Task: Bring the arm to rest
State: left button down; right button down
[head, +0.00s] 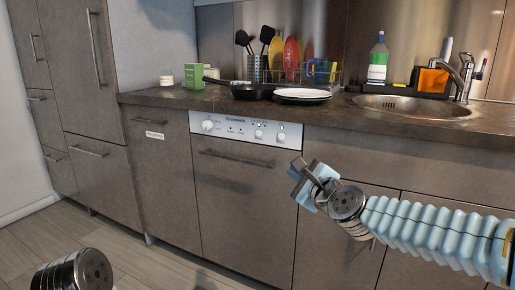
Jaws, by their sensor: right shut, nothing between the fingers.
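My right gripper (306,178) is at the end of my pale blue right arm, which comes in from the right edge in the head view. It is shut and empty. It hangs in front of the cabinet doors (345,145) right of the dishwasher, below the counter edge, and appears apart from them. The metal wrist of my left arm shows at the bottom left; its gripper fingers are out of view. The dishwasher (240,195) is closed, with its handle and control panel facing me.
On the counter (150,97) are a black pan (257,92), a white plate (302,94), a dish rack with utensils, a green-labelled bottle (378,62) and a sink (400,108) with a tap (463,75). Grey cabinets line the left. Floor (150,268) shows at lower left.

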jog(key=s+f+n+g+p, duration=0.2)
jog(key=f+n+g, duration=0.1)
jog(key=f, duration=0.8)
jog(key=s+d+f+n+g+h+p, duration=0.15)
jog(key=f+n, duration=0.25)
jog(key=f, duration=0.7)
jog(key=s+a+f+n+g+y+p, duration=0.1)
jog(key=s+f+n+g+p, duration=0.25)
jog(key=f, duration=0.65)
jog(key=s+f+n+g+p, duration=0.1)
jog(key=s+f+n+g, duration=0.2)
jog(key=s+f, duration=0.4)
jog(key=s+d+f+n+g+p, duration=0.1)
jog(key=s+f+n+g, duration=0.3)
jog(key=s, duration=1)
notch_tip(320, 180, down, 4)
jog(key=shift+s+d+f+n+h+p, duration=0.1)
jog(key=shift+s+d+n+h+p, duration=0.3)
jog(key=shift+n, duration=0.75)
jog(key=shift+a, duration=0.1)
